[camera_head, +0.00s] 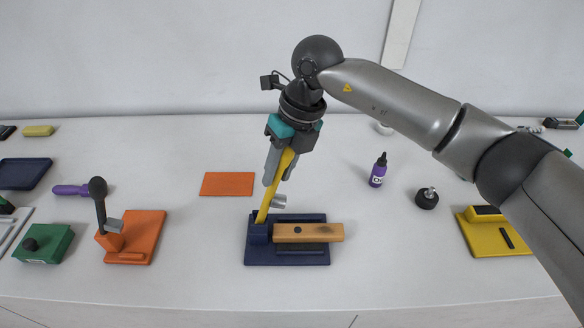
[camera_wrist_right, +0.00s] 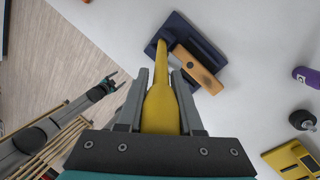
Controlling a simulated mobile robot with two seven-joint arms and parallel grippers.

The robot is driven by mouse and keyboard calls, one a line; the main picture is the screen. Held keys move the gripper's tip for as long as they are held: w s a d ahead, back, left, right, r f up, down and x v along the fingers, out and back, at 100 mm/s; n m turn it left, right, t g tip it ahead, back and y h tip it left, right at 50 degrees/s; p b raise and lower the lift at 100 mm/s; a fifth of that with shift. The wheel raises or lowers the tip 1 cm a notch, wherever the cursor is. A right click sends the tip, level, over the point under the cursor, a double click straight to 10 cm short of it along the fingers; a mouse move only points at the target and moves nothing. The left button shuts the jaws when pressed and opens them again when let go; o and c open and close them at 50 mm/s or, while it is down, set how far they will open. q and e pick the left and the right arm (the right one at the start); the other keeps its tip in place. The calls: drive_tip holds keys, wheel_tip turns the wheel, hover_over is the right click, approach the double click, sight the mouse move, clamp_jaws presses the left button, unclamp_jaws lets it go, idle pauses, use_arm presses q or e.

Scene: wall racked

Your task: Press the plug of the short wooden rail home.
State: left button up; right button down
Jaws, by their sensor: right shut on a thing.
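The short wooden rail (camera_head: 322,232) lies on the dark blue fixture (camera_head: 288,257), with a dark round spot, perhaps the plug (camera_head: 297,230), on its top face. It also shows in the right wrist view (camera_wrist_right: 197,71). A yellow handle (camera_head: 265,206) rises tilted from the fixture's left block, with a grey metal tab (camera_head: 279,201) beside it. My right gripper (camera_head: 279,165) is shut on the yellow handle (camera_wrist_right: 161,108), above the fixture and apart from the rail. My left gripper (camera_wrist_right: 113,83) is small in the right wrist view, away from the fixture; its jaws are unclear.
An orange fixture (camera_head: 147,232) with a black-knobbed lever stands left, beside a green block (camera_head: 45,244). An orange plate (camera_head: 227,184) lies behind. A purple bottle (camera_head: 377,173), a black knob (camera_head: 427,199) and a yellow fixture (camera_head: 487,240) are right. The front table strip is clear.

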drive_tip(key=shift+a+r, duration=0.2)
drive_tip(key=shift+a, duration=0.25)
drive_tip(key=c, duration=0.8)
unclamp_jaws()
drive_tip(key=shift+c, duration=0.2)
drive_tip(key=v, duration=0.5)
drive_tip(key=b+v, duration=0.1)
drive_tip(key=v, duration=0.4)
drive_tip(key=b+v, duration=0.1)
drive_tip(key=v, duration=0.4)
drive_tip(key=shift+a+r, duration=0.15)
drive_tip(key=shift+a, duration=0.1)
